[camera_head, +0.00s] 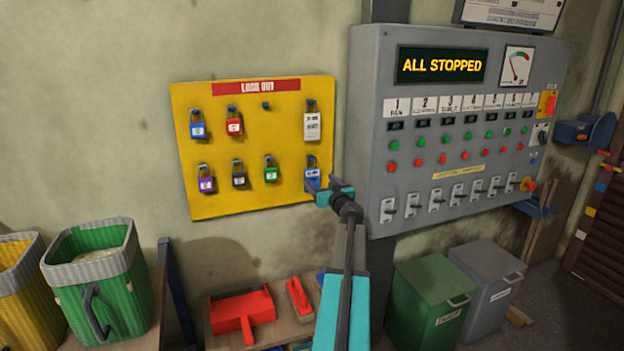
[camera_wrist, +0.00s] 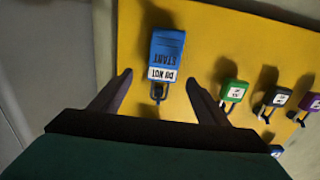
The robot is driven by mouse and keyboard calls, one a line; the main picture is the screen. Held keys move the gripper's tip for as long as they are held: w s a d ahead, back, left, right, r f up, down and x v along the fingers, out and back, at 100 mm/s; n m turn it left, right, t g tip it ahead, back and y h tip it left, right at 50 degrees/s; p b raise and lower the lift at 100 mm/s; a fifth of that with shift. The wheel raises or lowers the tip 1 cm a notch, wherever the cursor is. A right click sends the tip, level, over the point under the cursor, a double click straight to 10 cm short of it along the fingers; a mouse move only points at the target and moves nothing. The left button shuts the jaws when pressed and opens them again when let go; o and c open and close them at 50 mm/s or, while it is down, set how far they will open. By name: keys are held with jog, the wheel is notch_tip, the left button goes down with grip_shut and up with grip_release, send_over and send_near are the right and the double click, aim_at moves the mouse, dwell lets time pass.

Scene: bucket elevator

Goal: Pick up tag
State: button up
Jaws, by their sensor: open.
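A blue tag (camera_head: 311,176) with a white strip hangs at the lower right of the yellow lockout board (camera_head: 240,190). In the wrist view the blue tag (camera_wrist: 166,52) appears upside down, with "DO NOT START" lettering, hanging from a dark hook or loop. A white tag (camera_head: 312,127) hangs above it in the head view. My gripper (camera_head: 318,187) is in front of the board's lower right corner, partly covering the blue tag. In the wrist view my gripper (camera_wrist: 160,82) is open, with one finger on each side of the blue tag and visible gaps between.
Green (camera_head: 270,172), black (camera_head: 239,178) and purple (camera_head: 206,183) padlocks hang left of the blue tag. Blue (camera_head: 198,129) and red (camera_head: 234,125) padlocks hang above. A grey control panel (camera_head: 372,130) reading "ALL STOPPED" stands close to the right. Bins and a low shelf lie below.

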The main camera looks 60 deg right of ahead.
aim_at(313, 171)
jog(key=shift+p+x, duration=0.45)
jog(key=shift+x, duration=2.1)
jog(key=shift+w+a, duration=0.15)
jog(key=shift+a, duration=0.05)
jog(key=c, duration=1.1)
jog(key=shift+r, duration=0.15)
jog(key=shift+c, duration=0.2)
jog(key=shift+r, duration=0.5)
jog(key=shift+a+r, duration=0.1)
jog(key=shift+r, duration=0.05)
jog(key=b+v, duration=0.1)
jog(key=v, duration=1.7)
jog(key=shift+b, duration=0.35)
